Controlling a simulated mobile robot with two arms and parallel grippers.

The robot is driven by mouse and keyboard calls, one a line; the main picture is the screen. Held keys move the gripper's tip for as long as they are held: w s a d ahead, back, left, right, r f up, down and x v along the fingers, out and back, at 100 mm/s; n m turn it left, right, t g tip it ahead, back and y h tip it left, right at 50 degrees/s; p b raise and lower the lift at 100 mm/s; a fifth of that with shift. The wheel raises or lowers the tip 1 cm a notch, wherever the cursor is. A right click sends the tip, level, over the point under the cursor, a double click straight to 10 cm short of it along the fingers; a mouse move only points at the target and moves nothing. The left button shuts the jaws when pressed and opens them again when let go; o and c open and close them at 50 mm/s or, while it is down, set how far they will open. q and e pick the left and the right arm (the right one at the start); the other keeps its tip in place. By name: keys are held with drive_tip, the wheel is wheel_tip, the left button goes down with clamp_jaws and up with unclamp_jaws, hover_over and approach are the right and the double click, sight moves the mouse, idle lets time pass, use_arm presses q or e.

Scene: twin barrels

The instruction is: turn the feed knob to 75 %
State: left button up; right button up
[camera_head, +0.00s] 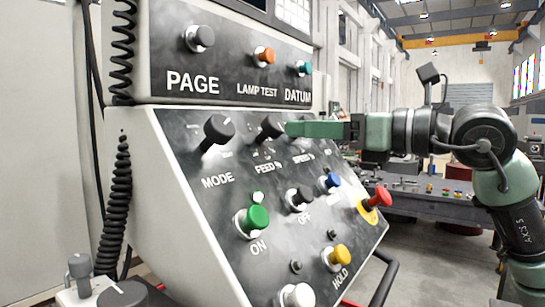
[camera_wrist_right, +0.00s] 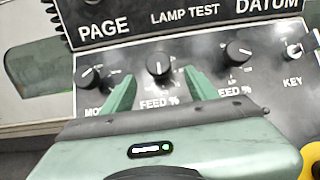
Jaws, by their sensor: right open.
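The feed knob (camera_head: 268,128) is a black rotary knob on the sloping console, above the FEED % label. It also shows in the right wrist view (camera_wrist_right: 158,64), with a pale pointer line on its face; the scale is too small to read. My right gripper (camera_head: 291,129) reaches in from the right, its green fingertips at the knob. In the right wrist view its open fingers (camera_wrist_right: 159,76) stand on either side of the knob, with a visible gap on each side. My left gripper is in neither view.
The mode knob (camera_head: 217,131) is left of the feed knob, and the speed knob (camera_wrist_right: 238,51) is right of it. Below are a green ON button (camera_head: 257,218), a black OFF button (camera_head: 300,197) and a red button (camera_head: 380,196). An upper panel (camera_head: 225,75) overhangs.

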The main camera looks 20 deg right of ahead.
sight(280, 126)
drive_tip(key=p+x, duration=0.3)
drive_tip(key=x, duration=0.4)
drive_tip(key=shift+w+a+f, duration=0.1)
drive_tip(key=shift+w+a, duration=0.25)
clamp_jaws()
drive_tip(key=shift+d, duration=0.1)
